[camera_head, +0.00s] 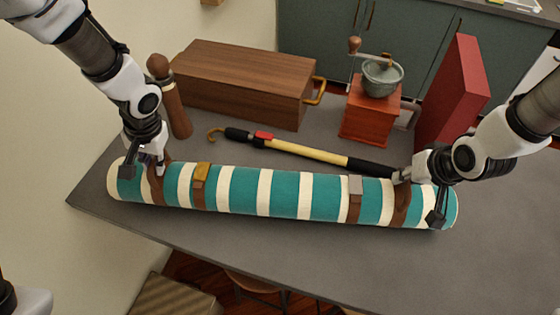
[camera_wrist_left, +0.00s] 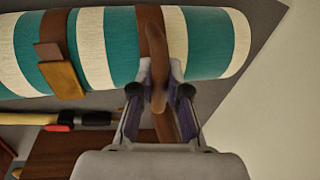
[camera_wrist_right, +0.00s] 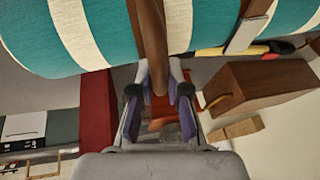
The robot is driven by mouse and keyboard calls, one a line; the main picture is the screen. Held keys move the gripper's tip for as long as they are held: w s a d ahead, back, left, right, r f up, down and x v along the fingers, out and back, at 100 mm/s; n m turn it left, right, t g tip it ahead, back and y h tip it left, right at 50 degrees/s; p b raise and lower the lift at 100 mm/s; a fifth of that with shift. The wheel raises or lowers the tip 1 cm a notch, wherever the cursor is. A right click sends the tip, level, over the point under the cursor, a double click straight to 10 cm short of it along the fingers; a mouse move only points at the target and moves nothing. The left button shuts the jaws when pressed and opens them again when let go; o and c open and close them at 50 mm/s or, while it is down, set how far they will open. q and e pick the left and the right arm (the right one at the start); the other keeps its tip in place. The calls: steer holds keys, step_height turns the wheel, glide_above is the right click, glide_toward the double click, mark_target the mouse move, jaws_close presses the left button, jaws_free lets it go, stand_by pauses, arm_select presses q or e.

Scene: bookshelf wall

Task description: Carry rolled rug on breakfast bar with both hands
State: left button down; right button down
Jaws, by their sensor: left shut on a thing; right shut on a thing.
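The rolled rug (camera_head: 280,193), striped teal and cream, lies lengthwise near the front edge of the grey breakfast bar (camera_head: 480,245). Brown straps with buckles and a brown handle strap near each end go around it. My left gripper (camera_head: 154,163) is shut on the brown handle at the rug's left end; the left wrist view shows this handle (camera_wrist_left: 157,60) between the fingers. My right gripper (camera_head: 402,178) is shut on the handle at the right end, also seen between the fingers in the right wrist view (camera_wrist_right: 157,60). I cannot tell whether the rug touches the bar.
Behind the rug lie a cane-like yellow and black stick (camera_head: 300,150), a wooden box (camera_head: 240,85), a brown pepper mill (camera_head: 172,100), a coffee grinder (camera_head: 370,110) and a red upright box (camera_head: 455,95). A stool (camera_head: 255,284) stands below the front edge. The bar's right part is clear.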

arm_select(q)
steer(key=c, duration=1.2)
jaws_free()
steer(key=shift+f, duration=0.1)
arm_select(e)
steer(key=c, duration=1.2)
jaws_free()
steer(key=shift+f, duration=0.15)
arm_select(q)
steer(key=shift+o, duration=0.2)
steer(key=shift+s, duration=0.15)
arm_select(e)
steer(key=shift+o, duration=0.2)
steer(key=shift+s, duration=0.15)
arm_select(q)
steer(key=shift+r, duration=0.3)
arm_select(e)
steer(key=shift+d, duration=0.1)
steer(key=shift+r, duration=0.3)
arm_select(q)
step_height(320, 180, up, 11)
steer(key=d, duration=0.2)
steer(key=shift+d, duration=0.2)
arm_select(e)
steer(key=v, duration=0.7)
